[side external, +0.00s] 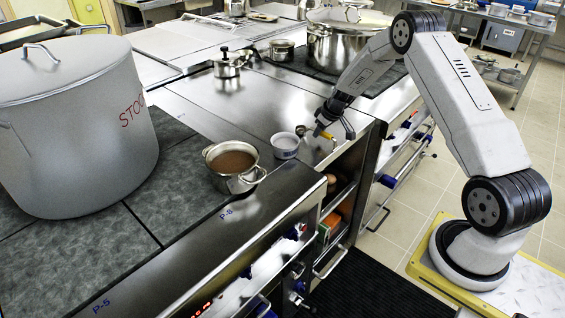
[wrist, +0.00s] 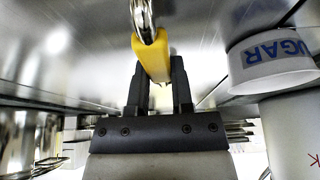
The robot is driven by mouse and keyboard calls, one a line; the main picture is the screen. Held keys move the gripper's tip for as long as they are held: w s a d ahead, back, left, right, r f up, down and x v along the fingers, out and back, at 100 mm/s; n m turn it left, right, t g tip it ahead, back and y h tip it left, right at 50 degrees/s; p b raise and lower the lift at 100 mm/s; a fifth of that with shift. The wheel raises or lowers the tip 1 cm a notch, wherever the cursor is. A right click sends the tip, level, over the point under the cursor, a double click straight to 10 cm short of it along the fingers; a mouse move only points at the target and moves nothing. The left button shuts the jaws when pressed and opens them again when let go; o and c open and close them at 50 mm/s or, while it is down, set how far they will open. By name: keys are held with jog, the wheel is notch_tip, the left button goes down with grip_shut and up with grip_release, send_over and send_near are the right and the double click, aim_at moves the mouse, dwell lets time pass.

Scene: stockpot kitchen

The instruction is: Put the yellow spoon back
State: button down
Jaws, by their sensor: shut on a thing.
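My gripper (side external: 325,131) is above the steel counter, near its front edge. It is shut on the yellow spoon (side external: 327,136). In the wrist view the yellow handle (wrist: 150,58) sits between the two dark fingers of the gripper (wrist: 154,85). A shiny metal part of the spoon (wrist: 143,18) reaches to the top of that view. The spoon looks clear of the bowl and pot beside it, but I cannot tell its exact height over the counter.
A white bowl (side external: 285,146), lettered as sugar in the wrist view (wrist: 272,62), stands left of my gripper. A small pot of brown liquid (side external: 231,163) stands further left. A large stockpot (side external: 75,120) fills the left. Open shelves (side external: 338,200) lie below the counter edge.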

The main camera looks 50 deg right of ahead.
jog(key=shift+f, duration=0.2)
jog(key=c, duration=0.5)
grip_release()
jog(key=shift+r, duration=0.15)
jog(key=v, duration=1.2)
dwell(0.4)
